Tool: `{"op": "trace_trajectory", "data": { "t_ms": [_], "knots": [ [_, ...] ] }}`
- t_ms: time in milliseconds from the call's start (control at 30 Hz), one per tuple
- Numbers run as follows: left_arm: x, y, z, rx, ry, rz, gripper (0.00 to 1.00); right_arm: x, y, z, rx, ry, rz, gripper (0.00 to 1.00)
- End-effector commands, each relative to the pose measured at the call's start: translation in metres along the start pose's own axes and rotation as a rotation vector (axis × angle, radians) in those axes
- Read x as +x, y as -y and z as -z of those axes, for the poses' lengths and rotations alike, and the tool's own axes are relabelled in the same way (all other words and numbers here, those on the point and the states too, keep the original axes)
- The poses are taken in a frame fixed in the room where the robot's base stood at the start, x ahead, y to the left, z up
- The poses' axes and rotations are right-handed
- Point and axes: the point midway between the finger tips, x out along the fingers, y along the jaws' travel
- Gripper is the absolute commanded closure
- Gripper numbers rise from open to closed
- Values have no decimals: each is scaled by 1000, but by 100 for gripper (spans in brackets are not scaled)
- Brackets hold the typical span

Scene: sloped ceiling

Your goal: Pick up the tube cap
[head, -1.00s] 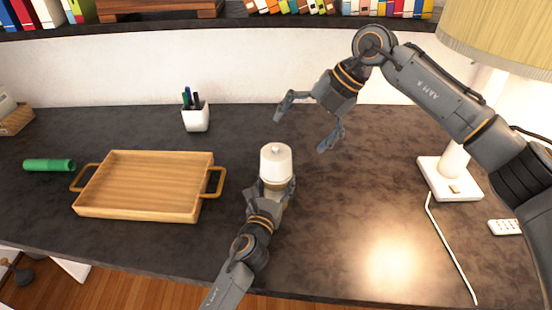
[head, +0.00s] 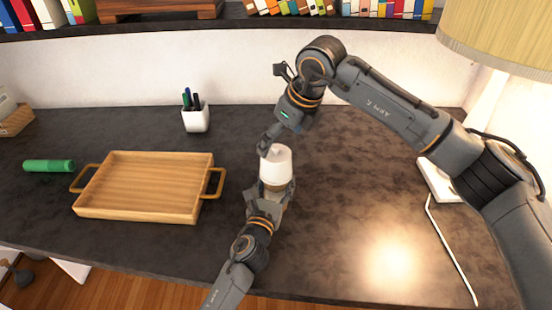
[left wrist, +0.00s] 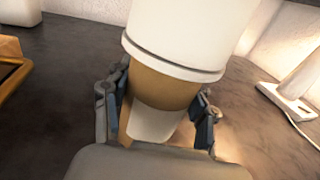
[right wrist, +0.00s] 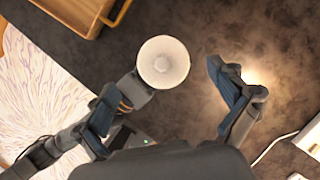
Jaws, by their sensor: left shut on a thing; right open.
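The white tube cap (head: 276,163) sits on top of an upright tube with a tan band (left wrist: 165,88). My left gripper (left wrist: 158,108) is shut around the tube below the cap, one finger on each side, at the middle of the desk. My right gripper (right wrist: 165,98) is open and empty. It is just above and behind the cap in the head view, with one finger (head: 268,138) close to the cap's top. In the right wrist view the round cap (right wrist: 163,62) shows from above, between the spread fingers and beyond them. The right gripper's other finger is hard to see in the head view.
A wooden tray with handles (head: 150,158) lies left of the tube. A green cylinder (head: 48,166) lies farther left. A white pen cup (head: 196,117) stands behind. A lamp (head: 500,35) and its cord are at the right.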

Motion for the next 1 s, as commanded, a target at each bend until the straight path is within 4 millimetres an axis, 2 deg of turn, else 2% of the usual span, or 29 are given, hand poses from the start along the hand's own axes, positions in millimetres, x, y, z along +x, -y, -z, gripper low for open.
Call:
{"op": "trace_trajectory", "data": {
  "t_ms": [233,500,733,767,967,1000],
  "knots": [
    [0,0,1,1,-1,-1,75,16,0,1,1,-2,-2,3],
    [0,0,0,1,-1,-1,75,54,3,1,1,-2,-1,3],
    [0,0,1,1,-1,-1,75,58,3,0,1,0,0,3],
    [0,0,1,1,-1,-1,75,58,3,1,1,0,0,5],
    [0,0,1,1,-1,-1,75,58,3,1,1,0,0,46],
    [0,0,1,1,-1,-1,75,58,3,1,1,0,0,47]
  ]
}}
